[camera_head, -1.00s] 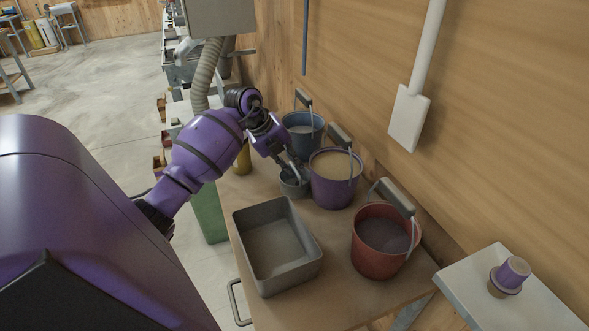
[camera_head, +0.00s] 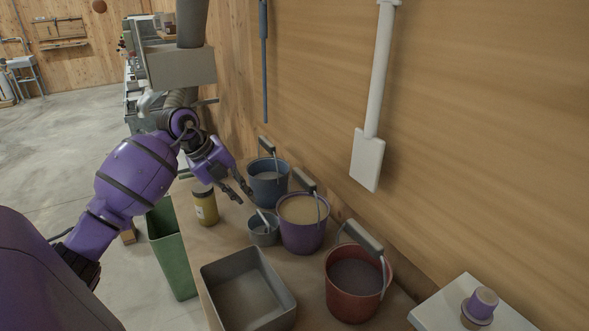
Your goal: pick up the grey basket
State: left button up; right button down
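The grey basket (camera_head: 245,298) is an open, rectangular grey bin on the wooden table. It sits at the bottom of the head view, cut off by the lower edge, and looks empty. My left gripper (camera_head: 241,193) is above the table, beyond the basket and apart from it. Its fingers are spread, with nothing visible between them. It is near a small grey pot (camera_head: 263,236) with a handle sticking up, and appears clear of it. My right gripper is not in view.
A red bucket (camera_head: 352,305), a purple bucket (camera_head: 302,237) and a blue bucket (camera_head: 267,190) line the wall side, handles raised. A yellow jar (camera_head: 206,209) stands at the left edge. A green bin (camera_head: 170,250) stands beside the table. A white scoop (camera_head: 368,160) hangs on the wall.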

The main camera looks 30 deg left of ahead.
aim_at(256, 225)
jog(key=k+j, duration=0.7)
jog(key=k, duration=0.2)
